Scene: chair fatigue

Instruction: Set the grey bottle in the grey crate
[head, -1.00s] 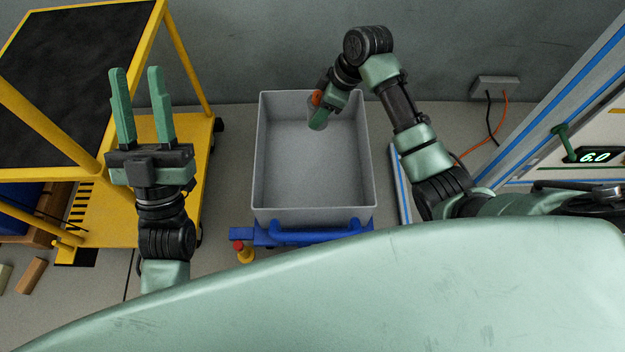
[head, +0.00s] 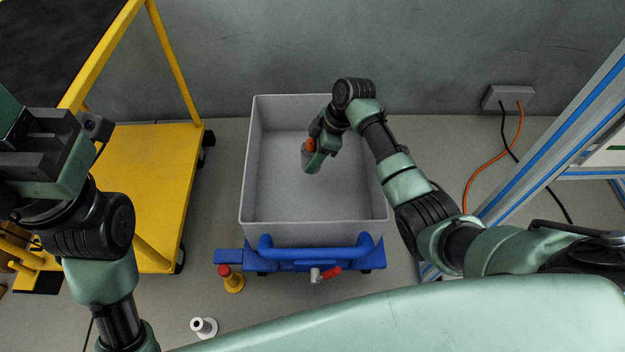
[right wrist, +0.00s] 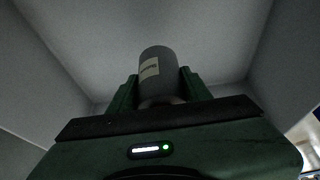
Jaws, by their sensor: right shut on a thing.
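The grey crate (head: 300,233) stands open on a blue wheeled base in the middle of the head view. My right gripper (head: 312,158) is over the crate's inside, pointing down. It is shut on the grey bottle, seen clearly in the right wrist view (right wrist: 157,66) with a pale label, between both fingers. Crate walls surround it there. I cannot tell whether the bottle touches the crate floor.
A yellow cart (head: 165,185) stands left of the crate. The blue base (head: 315,252) has a handle in front. A red-topped yellow piece (head: 232,280) and a white piece (head: 203,327) are on the floor in front. A blue-striped frame (head: 560,150) stands at right. The crate floor looks bare.

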